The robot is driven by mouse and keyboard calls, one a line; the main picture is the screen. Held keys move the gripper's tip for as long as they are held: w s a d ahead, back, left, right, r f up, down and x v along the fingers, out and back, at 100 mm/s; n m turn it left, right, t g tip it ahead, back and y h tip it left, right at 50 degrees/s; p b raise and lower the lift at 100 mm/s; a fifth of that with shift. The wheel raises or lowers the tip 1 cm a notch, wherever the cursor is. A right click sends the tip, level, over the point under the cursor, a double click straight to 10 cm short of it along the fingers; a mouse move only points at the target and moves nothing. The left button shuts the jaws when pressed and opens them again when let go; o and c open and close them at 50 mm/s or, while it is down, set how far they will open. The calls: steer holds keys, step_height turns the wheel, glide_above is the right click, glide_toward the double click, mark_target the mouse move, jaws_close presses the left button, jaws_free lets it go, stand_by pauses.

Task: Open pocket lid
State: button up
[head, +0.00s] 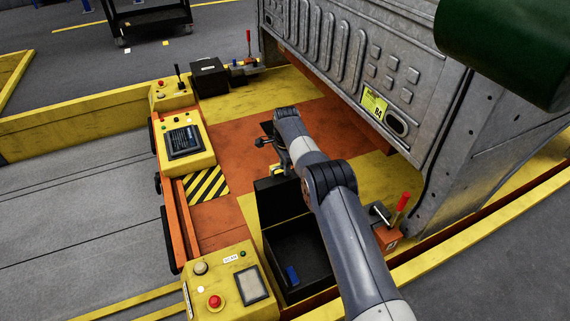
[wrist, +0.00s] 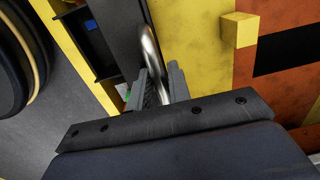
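The black pocket (head: 318,262) stands open on the yellow and orange deck in the head view, with a blue item (head: 292,276) on its floor. Its dark lid (head: 280,203) is raised at the pocket's far edge. In the wrist view, the lid (wrist: 118,30) is a dark panel beside the pocket, where the blue item (wrist: 92,25) shows. A curved silver handle (wrist: 149,45) runs along the lid and down between the fingers of my gripper (wrist: 161,82). The fingers are close together on the handle. In the head view, my arm hides part of the pocket and most of the handle.
Yellow control consoles (head: 192,163) stand left of the pocket, one with a red button (head: 214,301) near the front. A large grey metal panel (head: 345,55) rises to the right. A red-handled lever (head: 401,203) stands close to my arm. Another black box (head: 209,77) sits farther back.

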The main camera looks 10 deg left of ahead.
steer(key=shift+o, duration=1.4)
steer(key=shift+r, duration=0.2)
steer(key=shift+w+r, duration=0.1)
step_height(320, 180, up, 11)
steer(key=p, duration=0.3)
steer(key=shift+s+d, duration=0.15)
steer(key=shift+s, duration=0.05)
steer(key=f+b, duration=0.1)
steer(key=f, duration=0.2)
steer(key=f+b, duration=0.1)
steer(key=f, duration=0.3)
steer(key=f+b, duration=0.1)
steer(key=f, duration=0.3)
steer(key=shift+w+f, duration=0.15)
steer(key=shift+w, duration=0.1)
steer(key=shift+r, duration=0.2)
steer(key=shift+s, duration=0.2)
